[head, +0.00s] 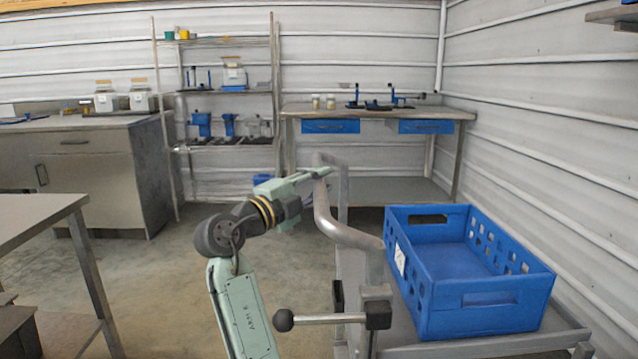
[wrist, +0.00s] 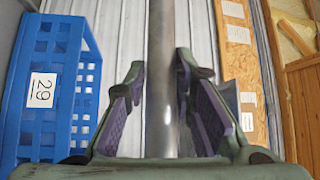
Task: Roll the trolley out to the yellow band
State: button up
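The trolley (head: 425,350) is grey metal and stands at the lower right in the head view. Its bent tubular handle (head: 345,234) rises at its left end. My gripper (head: 322,173) is at the upper part of the handle. In the wrist view, the grey handle bar (wrist: 162,85) runs upright between the two purple-padded fingers (wrist: 161,90). The fingers look open around the bar, with narrow gaps; contact at the tips is hard to tell. The yellow band does not show in either view.
A blue crate (head: 425,292) sits on the trolley and shows in the wrist view, labelled 29 (wrist: 41,91). A ball-ended lever (head: 284,320) sticks out left. A workbench (head: 380,111) and shelf rack (head: 225,148) stand behind. A table (head: 40,213) is left; floor between is open.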

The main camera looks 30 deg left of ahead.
jog(key=o, duration=0.3)
jog(key=shift+o, duration=0.2)
jog(key=s+a+f, duration=0.1)
jog(key=s, duration=1.1)
jog(key=shift+a+f, duration=0.35)
jog(key=shift+a, duration=0.05)
jog(key=shift+w, duration=0.1)
